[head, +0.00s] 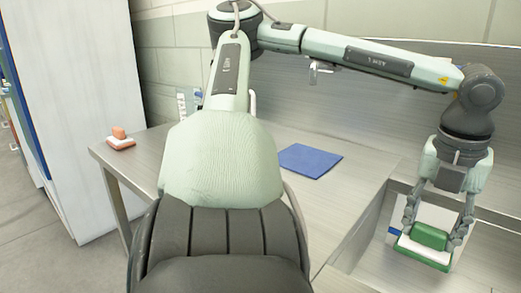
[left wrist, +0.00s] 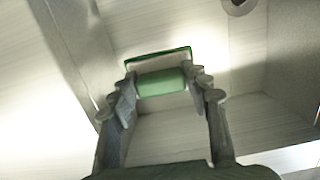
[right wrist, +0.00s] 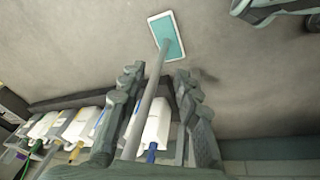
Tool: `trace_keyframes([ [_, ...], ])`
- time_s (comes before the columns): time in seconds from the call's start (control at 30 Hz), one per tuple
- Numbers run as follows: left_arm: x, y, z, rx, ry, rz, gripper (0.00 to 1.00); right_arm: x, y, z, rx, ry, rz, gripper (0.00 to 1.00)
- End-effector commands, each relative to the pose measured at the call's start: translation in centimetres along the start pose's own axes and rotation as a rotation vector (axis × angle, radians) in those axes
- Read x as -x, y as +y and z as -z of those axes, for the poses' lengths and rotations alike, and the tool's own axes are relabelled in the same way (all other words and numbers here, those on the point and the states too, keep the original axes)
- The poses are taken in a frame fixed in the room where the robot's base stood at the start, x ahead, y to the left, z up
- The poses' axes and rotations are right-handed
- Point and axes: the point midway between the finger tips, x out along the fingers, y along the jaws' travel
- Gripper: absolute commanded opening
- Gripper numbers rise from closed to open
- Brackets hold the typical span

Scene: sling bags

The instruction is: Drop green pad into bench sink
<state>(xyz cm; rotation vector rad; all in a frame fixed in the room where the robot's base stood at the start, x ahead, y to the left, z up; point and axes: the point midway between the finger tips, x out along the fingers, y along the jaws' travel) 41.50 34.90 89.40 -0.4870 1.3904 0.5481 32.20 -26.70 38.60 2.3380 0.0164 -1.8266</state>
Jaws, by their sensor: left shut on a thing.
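The green pad (head: 430,238) has a green grip block on a white layer with a green base. My left gripper (head: 436,226) is shut on its green block, one finger on each side. The pad is over the opening of the bench sink (head: 376,240), at the right of the head view. In the left wrist view the pad (left wrist: 162,84) sits between the fingertips, with the sink's walls and drain (left wrist: 238,5) around it. How high it is above the sink floor is hard to tell. My right gripper (right wrist: 158,78) shows only in the right wrist view; its fingers are apart.
A blue cloth (head: 310,160) lies on the steel bench (head: 245,140). An orange and white pad (head: 120,138) sits at its left end. A tap (head: 318,70) is on the back panel. A pole with a teal and white head (right wrist: 167,36) shows between my right fingers, apparently beyond them.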

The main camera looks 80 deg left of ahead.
Motion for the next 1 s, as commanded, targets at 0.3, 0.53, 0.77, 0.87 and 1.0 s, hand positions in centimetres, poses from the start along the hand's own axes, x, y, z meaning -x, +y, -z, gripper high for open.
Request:
trace_keyframes([
  [0.3,0.0,0.0,0.0,0.0,-0.001,0.0,0.62,0.0,0.0,0.0,0.0,0.0,0.0,0.33],
  [0.53,0.0,0.0,0.0,0.0,-0.001,0.0,0.71,0.0,0.0,0.0,0.0,0.0,0.0,0.33],
  [0.77,0.6,0.0,-0.1,0.0,-0.003,0.0,0.71,0.0,0.0,0.0,0.0,0.001,-0.001,0.33],
  [0.87,1.9,-0.1,-0.1,0.0,-0.005,0.001,0.71,0.0,0.0,0.0,0.0,0.001,-0.001,0.33],
  [1.0,4.8,0.0,-0.2,0.001,-0.008,0.001,0.71,0.0,0.0,0.0,0.0,0.001,-0.001,0.33],
])
